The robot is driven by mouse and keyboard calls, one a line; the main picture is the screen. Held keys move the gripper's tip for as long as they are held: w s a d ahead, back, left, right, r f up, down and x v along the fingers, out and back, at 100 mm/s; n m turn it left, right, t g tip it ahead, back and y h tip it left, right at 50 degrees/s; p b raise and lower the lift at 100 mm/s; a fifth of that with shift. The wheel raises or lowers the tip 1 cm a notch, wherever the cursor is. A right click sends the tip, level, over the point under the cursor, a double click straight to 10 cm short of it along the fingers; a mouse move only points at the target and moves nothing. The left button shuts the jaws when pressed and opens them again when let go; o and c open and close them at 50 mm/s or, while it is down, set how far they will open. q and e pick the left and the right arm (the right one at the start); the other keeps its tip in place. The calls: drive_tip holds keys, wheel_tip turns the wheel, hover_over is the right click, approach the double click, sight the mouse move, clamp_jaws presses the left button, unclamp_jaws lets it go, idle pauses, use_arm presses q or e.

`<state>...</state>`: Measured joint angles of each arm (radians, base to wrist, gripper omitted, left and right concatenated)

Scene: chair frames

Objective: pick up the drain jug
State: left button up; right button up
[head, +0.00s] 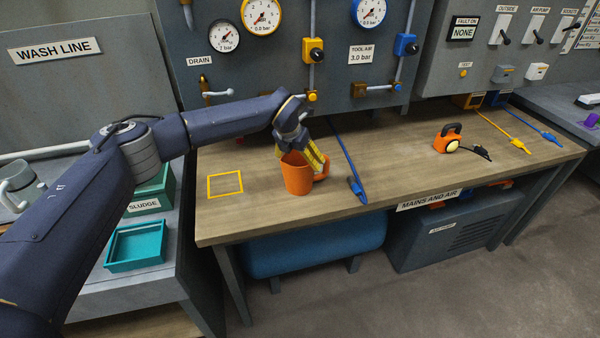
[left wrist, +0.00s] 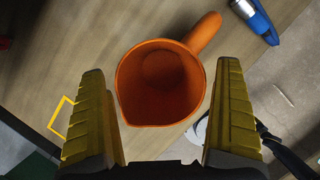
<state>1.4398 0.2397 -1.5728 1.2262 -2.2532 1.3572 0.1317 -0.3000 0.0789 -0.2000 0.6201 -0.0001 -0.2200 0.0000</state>
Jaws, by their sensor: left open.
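The orange drain jug (head: 297,178) stands upright on the wooden bench in the head view, with its handle to the right. In the left wrist view I look down into the jug (left wrist: 160,85); it looks empty and its handle points to the upper right. My left gripper (head: 306,161) is at the jug's top, its yellow fingers partly in front of the rim. In the left wrist view the left gripper (left wrist: 165,122) is open, with one finger on each side of the jug and visible gaps. My right gripper is not in view.
A yellow square outline (head: 225,184) is marked on the bench (head: 400,150) left of the jug. A blue hose with a blue nozzle (head: 356,190) lies just right of the jug. An orange device (head: 448,141) sits farther right. A teal tray (head: 136,246) stands at the lower left.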

use_arm(q)
drive_tip(key=shift+c, duration=0.4)
drive_tip(key=c, duration=1.3)
drive_tip(key=shift+c, duration=0.3)
drive_tip(key=shift+r, duration=0.15)
